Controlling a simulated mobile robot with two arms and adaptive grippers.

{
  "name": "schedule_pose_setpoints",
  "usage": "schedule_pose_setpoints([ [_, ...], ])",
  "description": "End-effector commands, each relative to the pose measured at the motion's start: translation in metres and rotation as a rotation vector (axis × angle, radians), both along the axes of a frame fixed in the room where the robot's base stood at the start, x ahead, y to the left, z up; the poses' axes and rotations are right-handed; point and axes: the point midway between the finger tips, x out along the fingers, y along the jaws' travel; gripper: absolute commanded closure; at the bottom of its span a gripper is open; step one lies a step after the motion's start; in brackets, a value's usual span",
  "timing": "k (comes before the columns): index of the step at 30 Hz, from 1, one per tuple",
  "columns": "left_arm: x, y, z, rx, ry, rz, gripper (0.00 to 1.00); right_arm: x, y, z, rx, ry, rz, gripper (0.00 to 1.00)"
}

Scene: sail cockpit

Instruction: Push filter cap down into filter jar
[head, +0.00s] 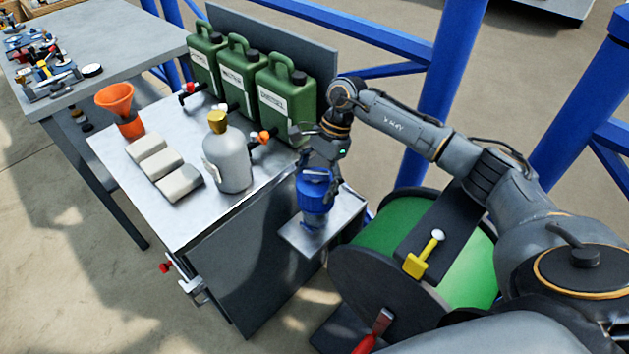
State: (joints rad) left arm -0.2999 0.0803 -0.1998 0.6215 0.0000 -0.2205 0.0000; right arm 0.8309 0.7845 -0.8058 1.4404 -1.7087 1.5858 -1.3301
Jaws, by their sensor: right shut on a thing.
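My right gripper (317,172) points down at the right end of the bench and is shut on the blue filter cap (315,193). The cap is upright, directly over the filter jar (312,220), a small bluish vessel on a grey side shelf (292,239). Cap and jar appear to line up and touch, but the seam between them is too small to tell how deep the cap sits. My fingers hide the top of the cap. My left gripper is not in view.
A grey gas bottle (230,165) with a yellow top stands left of the shelf. Green jerrycans (285,100) line the back. An orange funnel (116,100) and pale blocks (165,172) are further left. A green drum (400,225) with a yellow lever is close on the right.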

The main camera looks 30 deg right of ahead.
Motion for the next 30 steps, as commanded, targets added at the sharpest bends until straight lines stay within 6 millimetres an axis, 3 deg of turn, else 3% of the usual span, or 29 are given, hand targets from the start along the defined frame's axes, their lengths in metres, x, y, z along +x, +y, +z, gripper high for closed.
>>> schedule_pose_setpoints([
  [8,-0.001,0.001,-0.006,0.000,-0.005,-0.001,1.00,0.000,0.000,-0.007,0.000,-0.001,0.000,0.53],
  [9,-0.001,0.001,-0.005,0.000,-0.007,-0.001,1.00,0.000,0.000,-0.006,0.000,-0.001,0.000,0.09],
  [10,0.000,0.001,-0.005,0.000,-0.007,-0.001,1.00,0.000,0.000,-0.006,0.000,-0.001,0.000,0.06],
  [21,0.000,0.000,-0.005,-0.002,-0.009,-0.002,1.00,0.000,-0.001,-0.007,0.000,0.000,0.000,0.06],
  [30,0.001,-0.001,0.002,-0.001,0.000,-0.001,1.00,0.002,-0.009,0.016,0.000,-0.002,-0.001,0.06],
])
